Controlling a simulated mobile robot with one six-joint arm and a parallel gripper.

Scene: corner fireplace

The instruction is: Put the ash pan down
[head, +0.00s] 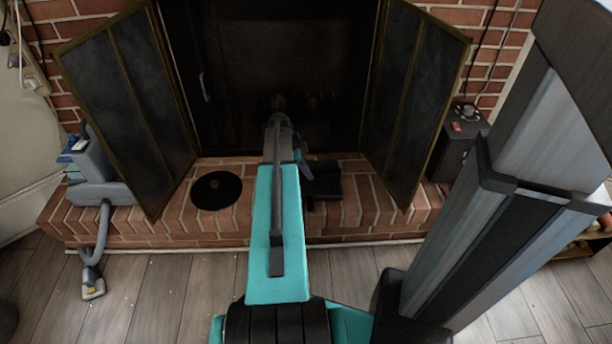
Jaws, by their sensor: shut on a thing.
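The ash pan (326,182) is a dark, flat shape low over the brick hearth, just in front of the fireplace opening and right of my teal arm. My gripper (304,168) is at its left end, largely hidden behind my own arm, and is shut on it. The fingertips cannot be made out clearly. I cannot tell whether the pan touches the bricks. The brick hearth (350,214) runs across below the opening.
Glass doors stand open at left (128,105) and right (418,100) of the dark firebox (245,60). A black disc (216,190) lies on the hearth. A grey vacuum-like device (98,176) sits left, a black box (452,145) right. Wooden floor lies in front.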

